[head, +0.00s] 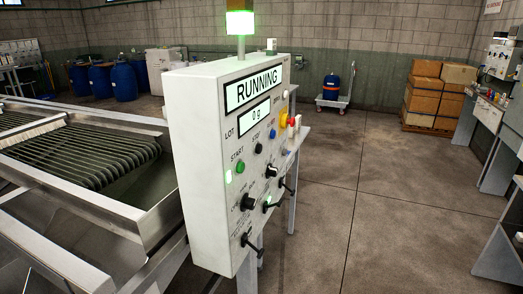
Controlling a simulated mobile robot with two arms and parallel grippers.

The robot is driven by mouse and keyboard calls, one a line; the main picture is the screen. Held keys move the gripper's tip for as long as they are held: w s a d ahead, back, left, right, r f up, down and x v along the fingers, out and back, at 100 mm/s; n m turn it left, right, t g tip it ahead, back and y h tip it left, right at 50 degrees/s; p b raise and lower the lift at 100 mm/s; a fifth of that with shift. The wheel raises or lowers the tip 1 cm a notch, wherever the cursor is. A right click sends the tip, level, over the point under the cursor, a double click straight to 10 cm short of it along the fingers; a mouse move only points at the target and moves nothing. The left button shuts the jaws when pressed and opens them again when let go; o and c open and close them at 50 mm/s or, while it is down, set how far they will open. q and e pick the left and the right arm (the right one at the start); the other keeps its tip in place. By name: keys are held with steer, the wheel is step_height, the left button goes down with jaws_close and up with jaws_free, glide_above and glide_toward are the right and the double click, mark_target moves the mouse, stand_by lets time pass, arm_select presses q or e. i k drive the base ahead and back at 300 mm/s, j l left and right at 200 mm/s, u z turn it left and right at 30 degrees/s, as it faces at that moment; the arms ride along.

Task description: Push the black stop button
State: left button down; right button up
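A white control box (213,170) stands near the middle of the head view, its panel turned to the right. Its display (253,89) reads "RUNNING" and a smaller one (255,116) below reads "0 g". The black stop button (259,148) sits under its label, between the green start button (240,166) and a blue button (273,140). A red button on yellow (291,122) is at the panel's right side. Black knobs and levers (249,202) are lower down. Neither of my grippers is in view.
The roller sizer (75,150) with its metal frame fills the left. A green lamp (239,23) is lit above the box. Blue barrels (123,80), a barrel on a cart (332,88) and stacked boxes (435,95) stand at the back. Floor to the right of the box is clear.

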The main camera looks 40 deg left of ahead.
mark_target(259, 148)
steer(key=i+l+u, duration=0.1)
steer(key=u, duration=0.3)
steer(key=i+l+u, duration=0.15)
steer(key=u, duration=0.25)
steer(key=i+l+u, duration=0.1)
steer(key=l, duration=0.25)
steer(key=i+l, duration=0.25)
steer(key=i+l+u, duration=0.15)
steer(key=l, duration=0.35)
steer(key=i+l, duration=0.15)
steer(key=l, duration=0.2)
steer(key=i+l+u, duration=0.15)
steer(key=l, duration=0.25)
